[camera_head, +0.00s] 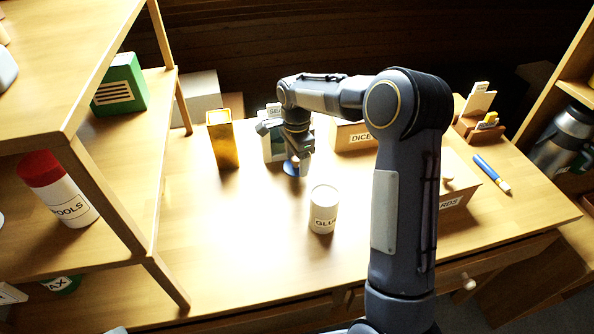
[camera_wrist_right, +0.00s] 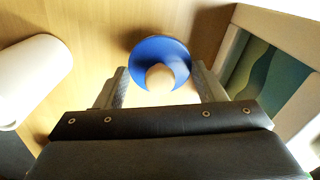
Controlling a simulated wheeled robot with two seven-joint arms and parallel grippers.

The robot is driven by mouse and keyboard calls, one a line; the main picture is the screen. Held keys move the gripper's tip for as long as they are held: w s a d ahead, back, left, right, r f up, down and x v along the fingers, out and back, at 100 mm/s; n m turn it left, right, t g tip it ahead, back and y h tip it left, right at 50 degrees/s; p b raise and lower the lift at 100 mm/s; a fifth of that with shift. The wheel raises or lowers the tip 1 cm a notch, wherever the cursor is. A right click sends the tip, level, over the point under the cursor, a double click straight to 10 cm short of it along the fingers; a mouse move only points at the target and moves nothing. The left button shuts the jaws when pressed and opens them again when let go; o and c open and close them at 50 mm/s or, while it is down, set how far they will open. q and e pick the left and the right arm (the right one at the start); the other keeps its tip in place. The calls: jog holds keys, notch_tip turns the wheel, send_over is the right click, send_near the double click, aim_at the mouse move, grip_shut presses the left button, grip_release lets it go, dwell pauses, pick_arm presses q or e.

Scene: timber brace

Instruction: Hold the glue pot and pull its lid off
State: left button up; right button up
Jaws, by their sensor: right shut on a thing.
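The glue pot (camera_head: 322,212), a pale cylinder marked GLU, stands upright on the table with no gripper on it. Its top looks pale, and I cannot tell whether it is open. It also shows in the right wrist view (camera_wrist_right: 32,80) at the left. My right gripper (camera_head: 297,166) is behind and left of the pot, low over the table. It is shut on the pale round knob of a blue disc-shaped lid (camera_wrist_right: 148,52). The lid is apart from the pot; I cannot tell whether it touches the table. My left gripper is not in view.
A yellow box (camera_head: 222,140) and a box marked SEA (camera_head: 271,148) stand behind. A DICE box (camera_head: 352,137) and a box marked RDS (camera_head: 456,197) are at the right, near a blue pen (camera_head: 490,173). Shelves flank the table. Its front left is clear.

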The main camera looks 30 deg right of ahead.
aim_at(297, 166)
jog(key=shift+f, duration=2.2)
jog(key=shift+f, duration=0.2)
jog(key=o, duration=1.1)
jog(key=shift+r, duration=0.2)
